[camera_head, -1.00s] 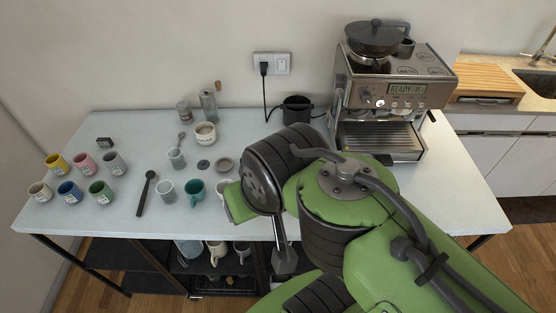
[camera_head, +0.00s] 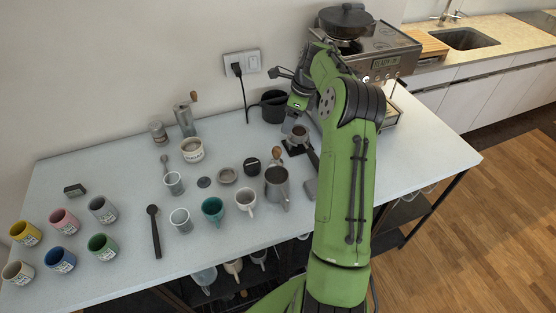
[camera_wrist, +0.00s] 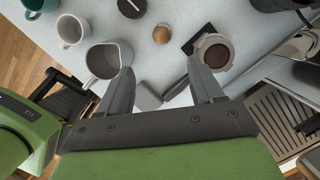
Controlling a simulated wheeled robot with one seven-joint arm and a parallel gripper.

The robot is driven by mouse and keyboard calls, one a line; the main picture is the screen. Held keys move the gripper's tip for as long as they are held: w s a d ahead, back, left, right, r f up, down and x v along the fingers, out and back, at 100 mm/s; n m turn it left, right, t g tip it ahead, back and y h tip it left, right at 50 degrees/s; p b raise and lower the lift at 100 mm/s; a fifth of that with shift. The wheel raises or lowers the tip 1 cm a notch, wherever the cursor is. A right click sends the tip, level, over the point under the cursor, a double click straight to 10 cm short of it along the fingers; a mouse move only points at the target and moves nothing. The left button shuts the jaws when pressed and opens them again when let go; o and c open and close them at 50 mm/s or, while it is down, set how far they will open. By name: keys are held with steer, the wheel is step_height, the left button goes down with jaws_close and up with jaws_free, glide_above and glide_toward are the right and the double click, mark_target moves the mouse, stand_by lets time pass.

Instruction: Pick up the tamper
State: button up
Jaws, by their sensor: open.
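The tamper (camera_head: 277,154) shows a round wooden knob just behind the steel pitcher in the head view; its lower part is hidden. In the wrist view the tamper (camera_wrist: 161,33) is seen from above as a brown knob, ahead of the fingertips and roughly centred between them. My gripper (camera_wrist: 160,68) is open and empty, fingers pointing down over the table. In the head view my gripper (camera_head: 290,122) is above the table near the espresso machine, partly hidden by my arm. It appears apart from the tamper.
The steel pitcher (camera_wrist: 103,61) stands left of the tamper, and the portafilter (camera_wrist: 214,52) with dark grounds lies right of it. A black round tool (camera_wrist: 132,7), a knock box (camera_head: 274,106) and the espresso machine (camera_head: 390,62) are close. Several cups and mugs stand on the table's left.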

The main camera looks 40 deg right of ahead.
mark_target(277, 148)
steer(key=x, duration=1.5)
steer(key=shift+w+f, duration=0.1)
steer(key=shift+w, duration=0.05)
steer(key=shift+c, duration=1.1)
jaws_close()
